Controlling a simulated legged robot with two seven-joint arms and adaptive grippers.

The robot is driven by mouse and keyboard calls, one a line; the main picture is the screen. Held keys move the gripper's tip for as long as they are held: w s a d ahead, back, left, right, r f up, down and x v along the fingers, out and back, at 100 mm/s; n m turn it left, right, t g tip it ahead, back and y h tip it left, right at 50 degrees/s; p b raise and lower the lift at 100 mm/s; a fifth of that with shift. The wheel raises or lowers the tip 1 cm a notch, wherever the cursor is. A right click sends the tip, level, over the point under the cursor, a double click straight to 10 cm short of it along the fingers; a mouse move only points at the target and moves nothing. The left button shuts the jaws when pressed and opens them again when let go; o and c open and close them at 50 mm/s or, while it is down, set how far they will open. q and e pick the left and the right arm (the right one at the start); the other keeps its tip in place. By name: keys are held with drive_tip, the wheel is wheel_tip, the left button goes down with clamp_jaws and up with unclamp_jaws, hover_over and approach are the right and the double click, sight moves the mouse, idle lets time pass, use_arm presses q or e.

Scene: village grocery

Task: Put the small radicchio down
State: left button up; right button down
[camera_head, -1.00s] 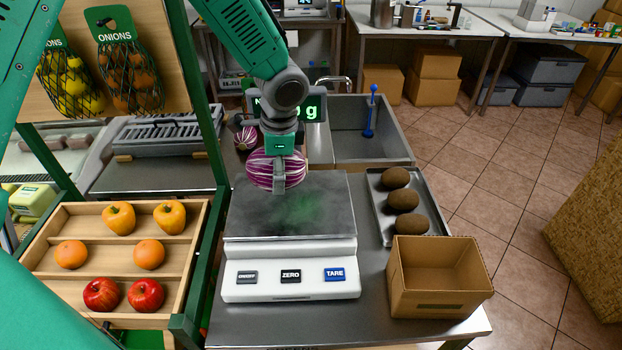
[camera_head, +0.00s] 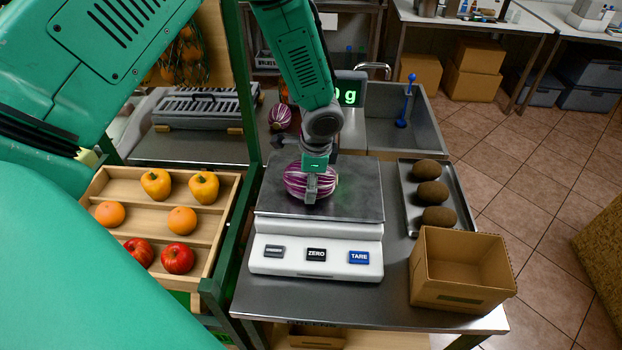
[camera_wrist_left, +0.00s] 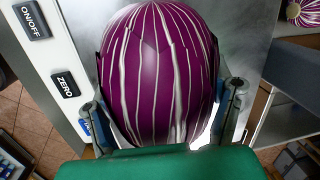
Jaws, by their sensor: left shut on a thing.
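The small radicchio (camera_head: 296,183), purple with white veins, is in my left gripper (camera_head: 311,189) over the left part of the scale's metal plate (camera_head: 356,190). The gripper points down and is shut on it. In the left wrist view the radicchio (camera_wrist_left: 158,75) fills the middle, with a finger of my left gripper (camera_wrist_left: 160,110) on each side. It is at or just above the plate; I cannot tell whether it touches. The scale's green display (camera_head: 348,94) is partly hidden by my arm. My right gripper is not in view.
Another radicchio (camera_head: 280,117) is on the counter behind. A tray (camera_head: 408,198) of brown oval produce and an open cardboard box (camera_head: 462,291) stand right of the scale. A wooden fruit rack (camera_head: 220,222) stands left. The plate's right part is bare.

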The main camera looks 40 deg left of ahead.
use_arm(q)
drive_tip(key=o, duration=1.2)
drive_tip(key=shift+o, duration=1.2)
drive_tip(key=shift+a, duration=0.2)
drive_tip(key=r, duration=0.4)
drive_tip(key=d+r, duration=0.1)
drive_tip(key=r, duration=0.3)
drive_tip(key=d+r, duration=0.1)
drive_tip(key=r, duration=0.3)
drive_tip(key=shift+s, duration=0.3)
drive_tip(key=shift+f, duration=0.1)
